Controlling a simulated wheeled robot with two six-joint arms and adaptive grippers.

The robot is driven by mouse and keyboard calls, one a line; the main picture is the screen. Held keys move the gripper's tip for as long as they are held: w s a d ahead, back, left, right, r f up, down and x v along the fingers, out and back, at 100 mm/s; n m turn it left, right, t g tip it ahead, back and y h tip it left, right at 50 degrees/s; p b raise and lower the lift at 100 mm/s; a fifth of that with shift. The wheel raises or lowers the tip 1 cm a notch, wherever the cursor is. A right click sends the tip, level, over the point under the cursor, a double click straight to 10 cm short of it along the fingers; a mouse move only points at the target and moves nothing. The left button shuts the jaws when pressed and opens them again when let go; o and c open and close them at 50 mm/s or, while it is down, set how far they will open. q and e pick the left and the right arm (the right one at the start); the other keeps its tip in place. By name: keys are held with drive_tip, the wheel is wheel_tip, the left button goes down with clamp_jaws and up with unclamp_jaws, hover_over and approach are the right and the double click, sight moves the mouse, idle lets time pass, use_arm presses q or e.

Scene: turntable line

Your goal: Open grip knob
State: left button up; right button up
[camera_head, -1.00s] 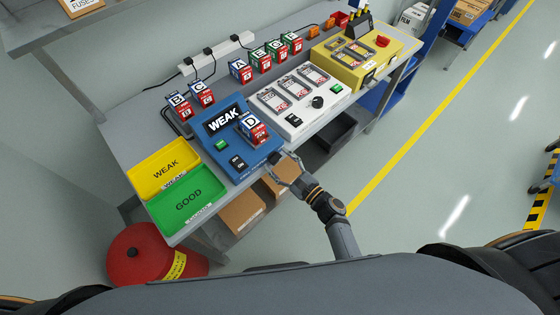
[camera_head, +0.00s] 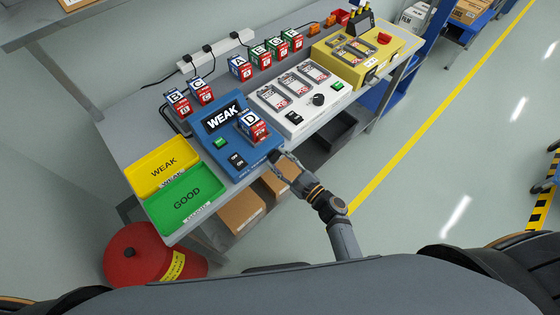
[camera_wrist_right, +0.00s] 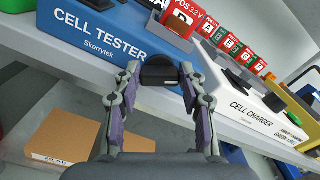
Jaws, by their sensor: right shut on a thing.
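The blue cell tester (camera_head: 235,140) sits on the bench with WEAK on its display and cell D (camera_head: 253,127) in its slot. It also shows in the wrist view (camera_wrist_right: 95,42). A black grip knob (camera_wrist_right: 160,70) sticks out from the tester's front face. My right gripper (camera_head: 280,157) is at that front face. In the wrist view its two fingers (camera_wrist_right: 160,82) are shut on the knob, one on each side. My left gripper is not in view.
Yellow WEAK tray (camera_head: 143,178) and green GOOD tray (camera_head: 165,222) stand left of the tester. The white cell charger (camera_head: 310,121) is on its right. More cells (camera_head: 240,68) stand behind. Cardboard boxes (camera_head: 241,211) sit below the bench.

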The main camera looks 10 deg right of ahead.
drive_tip(key=o, duration=1.1)
drive_tip(key=shift+o, duration=0.2)
drive_tip(key=v, duration=1.2)
